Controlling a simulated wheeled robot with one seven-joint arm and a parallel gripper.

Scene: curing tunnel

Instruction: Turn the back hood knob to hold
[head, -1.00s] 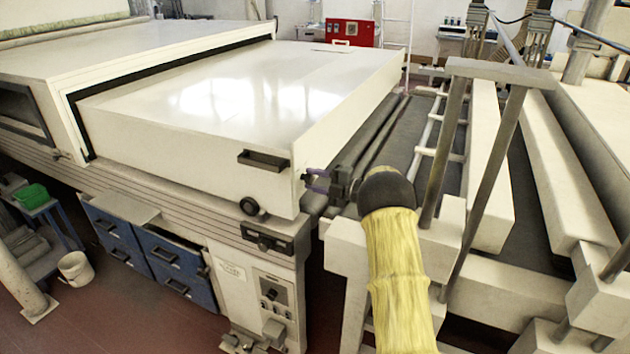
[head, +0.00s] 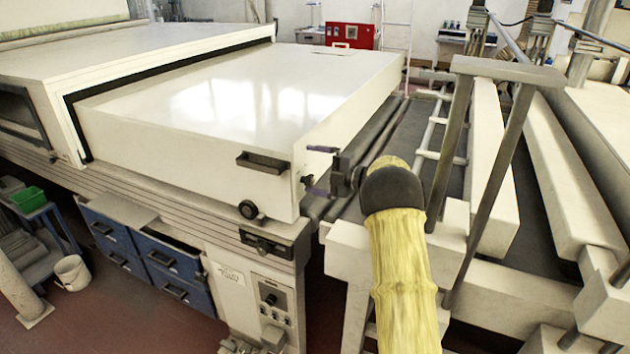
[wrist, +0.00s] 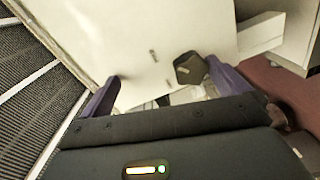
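The hood is a long white box (head: 200,150). A dark, angular knob (wrist: 190,69) sits on its white end panel in the wrist view. In the head view it shows small and dark on the right end (head: 307,180). My gripper (head: 317,171) is open beside this panel, with one purple finger above the other. In the wrist view the knob lies between the fingers (wrist: 162,88), closer to the right one, and neither finger visibly grips it. Short grey marks (wrist: 153,55) are on the panel near the knob.
A black handle (head: 263,162) projects from the hood's front face. A roller conveyor (head: 400,150) with a white frame and slanted posts (head: 490,170) stands right of the hood. A control panel (head: 272,300) and blue drawers (head: 150,255) are below.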

